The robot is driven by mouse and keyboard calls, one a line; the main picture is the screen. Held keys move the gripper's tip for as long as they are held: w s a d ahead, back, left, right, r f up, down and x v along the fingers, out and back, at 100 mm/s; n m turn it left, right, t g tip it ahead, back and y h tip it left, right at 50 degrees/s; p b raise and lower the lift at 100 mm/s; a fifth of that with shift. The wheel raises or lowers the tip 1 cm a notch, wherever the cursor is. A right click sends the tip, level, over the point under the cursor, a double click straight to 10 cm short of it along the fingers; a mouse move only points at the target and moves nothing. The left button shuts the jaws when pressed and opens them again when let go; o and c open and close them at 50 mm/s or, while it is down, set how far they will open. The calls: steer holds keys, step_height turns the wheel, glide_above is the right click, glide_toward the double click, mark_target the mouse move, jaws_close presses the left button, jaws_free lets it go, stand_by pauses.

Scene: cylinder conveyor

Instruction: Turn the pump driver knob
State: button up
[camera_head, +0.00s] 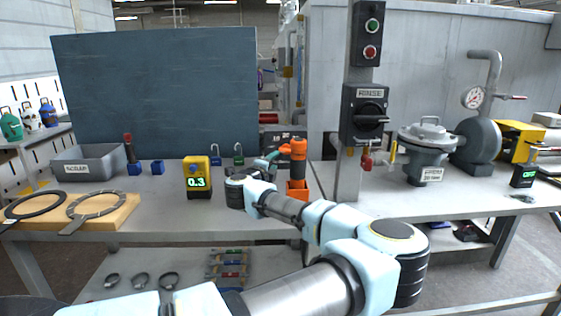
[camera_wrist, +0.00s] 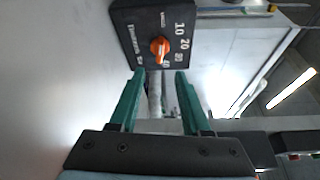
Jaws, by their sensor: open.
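The knob (camera_wrist: 160,48) is orange and sits on a dark control box (camera_wrist: 126,22) with white numbers from 10 to 40 and other lettering. In the wrist view it lies just beyond my fingertips, between their lines. My gripper (camera_wrist: 160,74) has two teal fingers, spread apart with nothing held between them; it does not appear to touch the knob. In the head view my gripper (camera_head: 268,162) is small, near the dark box (camera_head: 284,137) at the back of the bench, and the knob cannot be made out there.
An orange upright tool (camera_head: 298,150) in an orange holder (camera_head: 298,190) stands close right of my gripper. The grey post with the RINSE switch (camera_head: 368,115) rises further right. A yellow meter (camera_head: 197,172) reading 0.3 stands to the left on the bench (camera_head: 160,215).

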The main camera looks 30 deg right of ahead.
mark_target(285, 152)
steer(key=p+x, duration=0.2)
steer(key=x, duration=0.8)
steer(key=shift+w+d+f+p, duration=0.1)
steer(key=shift+w+d+p, duration=0.2)
steer(key=shift+p, duration=0.1)
steer(key=shift+s, duration=0.1)
jaws_close()
